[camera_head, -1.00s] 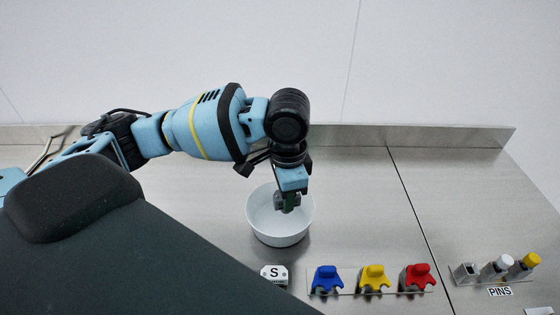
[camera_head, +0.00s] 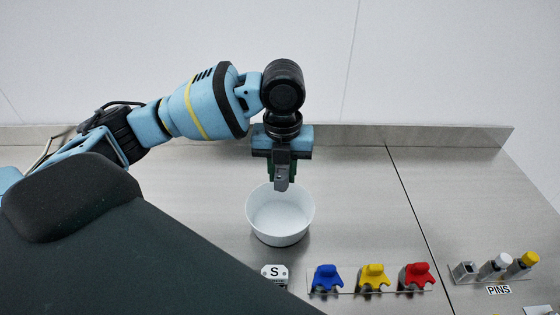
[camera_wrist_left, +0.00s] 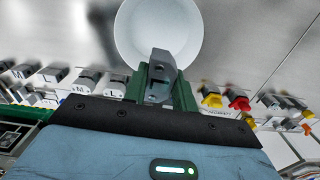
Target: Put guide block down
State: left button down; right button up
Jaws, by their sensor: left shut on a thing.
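My left gripper (camera_head: 282,174) is shut on a grey guide block (camera_head: 282,183). The block hangs below the fingers and overlaps the far rim of a white bowl (camera_head: 281,235) in the head view; it appears to be held above the bowl. In the left wrist view the guide block (camera_wrist_left: 161,68) sits between the green fingers of the left gripper (camera_wrist_left: 160,88), in front of the white bowl (camera_wrist_left: 130,30). My right gripper is not in view.
Near the front are a block marked S (camera_head: 274,273) and blue (camera_head: 326,279), yellow (camera_head: 373,277) and red (camera_head: 417,276) pieces. Several pins (camera_head: 498,266) stand at the right. The steel bench is clear on both sides of the bowl. A low back ledge (camera_head: 420,136) runs behind it.

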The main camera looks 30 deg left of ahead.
pick_arm(q)
jog(key=m, duration=0.3)
jog(key=shift+w+a+r+m, duration=0.15)
jog(key=shift+a+r+m, duration=0.05)
jog(key=shift+r+m, duration=0.2)
jog(key=m, duration=0.4)
jog(key=shift+w+a+r+m, duration=0.15)
jog(key=shift+a+r+m, duration=0.1)
jog(key=shift+r+m, duration=0.05)
jog(key=shift+f, duration=0.1)
